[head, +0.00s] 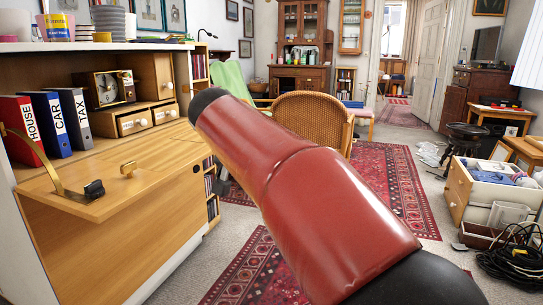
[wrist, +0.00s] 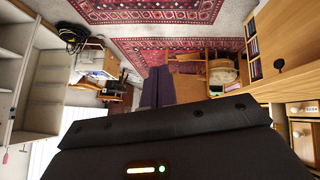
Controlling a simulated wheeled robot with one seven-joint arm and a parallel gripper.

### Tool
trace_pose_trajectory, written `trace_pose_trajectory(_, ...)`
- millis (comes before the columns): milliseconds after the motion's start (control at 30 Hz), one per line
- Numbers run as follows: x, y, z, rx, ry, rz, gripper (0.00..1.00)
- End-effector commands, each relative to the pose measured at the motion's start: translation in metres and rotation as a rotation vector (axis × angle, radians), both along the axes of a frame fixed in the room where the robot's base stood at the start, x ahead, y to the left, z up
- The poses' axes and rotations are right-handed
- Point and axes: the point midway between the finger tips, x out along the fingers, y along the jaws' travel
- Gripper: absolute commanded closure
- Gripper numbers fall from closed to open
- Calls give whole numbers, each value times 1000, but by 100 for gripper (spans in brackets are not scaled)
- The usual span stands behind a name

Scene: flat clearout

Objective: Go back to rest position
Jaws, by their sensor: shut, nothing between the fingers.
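My gripper (wrist: 158,72) shows in the wrist view as two dark fingers close together, with nothing between them. They stand up from the dark wrist housing at the bottom of that view. The gripper appears clear of the cabinet (head: 120,215), whose fold-down flap is open at the left.
Red, blue and grey binders (head: 59,124) and a clock (head: 106,89) stand in the cabinet. A wicker chair (head: 310,115) is behind my arm. A white-fronted box (head: 490,190) and coiled black cable (head: 513,262) lie at the right. Patterned rug (head: 390,190) covers open floor.

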Motion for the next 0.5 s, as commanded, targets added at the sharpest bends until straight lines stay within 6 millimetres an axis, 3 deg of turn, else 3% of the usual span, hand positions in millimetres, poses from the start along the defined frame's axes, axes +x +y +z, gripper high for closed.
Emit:
trace_pose_trajectory(33, -13, -38, 0, 37, 50, 10, 100)
trace_pose_trajectory(200, -77, -117, -23, 135, 163, 98, 100)
trace_pose_trajectory(333, -140, -154, -45, 195, 193, 161, 100)
trace_pose_trajectory(500, -216, -174, -84, 229, 190, 216, 100)
